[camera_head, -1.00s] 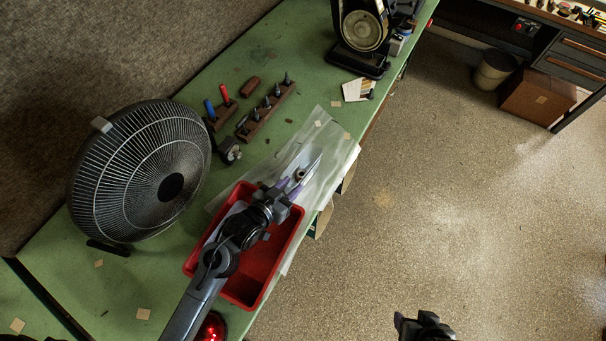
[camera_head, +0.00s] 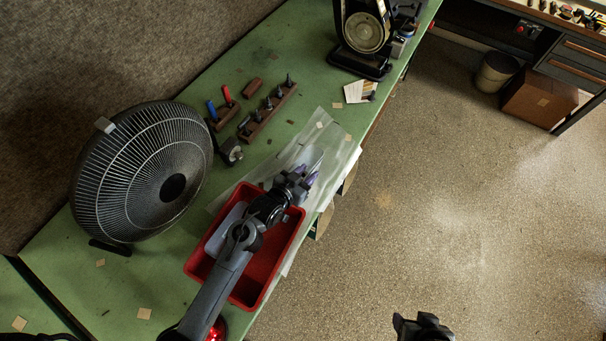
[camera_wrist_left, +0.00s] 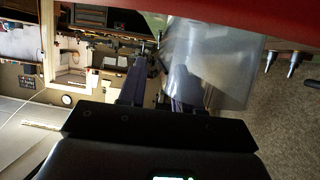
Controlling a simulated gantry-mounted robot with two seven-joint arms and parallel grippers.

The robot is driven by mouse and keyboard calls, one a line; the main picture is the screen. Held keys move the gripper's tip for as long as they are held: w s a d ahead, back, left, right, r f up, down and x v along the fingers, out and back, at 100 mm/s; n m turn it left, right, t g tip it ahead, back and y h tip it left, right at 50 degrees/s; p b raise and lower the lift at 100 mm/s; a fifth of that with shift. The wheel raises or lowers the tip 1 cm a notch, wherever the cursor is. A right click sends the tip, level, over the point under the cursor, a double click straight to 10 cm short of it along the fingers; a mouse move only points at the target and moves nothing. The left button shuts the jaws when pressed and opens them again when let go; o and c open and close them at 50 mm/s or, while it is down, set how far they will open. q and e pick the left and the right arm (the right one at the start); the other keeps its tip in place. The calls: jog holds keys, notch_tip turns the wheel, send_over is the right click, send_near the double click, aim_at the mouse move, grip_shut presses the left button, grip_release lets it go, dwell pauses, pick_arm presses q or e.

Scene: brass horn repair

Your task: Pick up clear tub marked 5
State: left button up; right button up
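I cannot make out a clear tub marked 5, and no number is legible. My left gripper (camera_head: 310,172) is above the clear plastic sheet (camera_head: 326,130) on the green bench, past the upper right end of the red bin (camera_head: 246,303). A pale grey piece (camera_head: 220,235) shows inside the bin. My right gripper (camera_head: 423,327) is at the bottom edge, over the floor; its fingers are unclear.
A large black fan (camera_head: 135,175) stands left of the bin. Wooden holders with small tools (camera_head: 265,112) lie on the green bench (camera_head: 175,268). A dark machine (camera_head: 362,45) stands at the far end. A red light (camera_head: 217,328) glows beside my left arm. The floor at right is open.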

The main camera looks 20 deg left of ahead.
pick_arm(q)
grip_shut()
jog(key=shift+r, duration=0.15)
dwell(0.4)
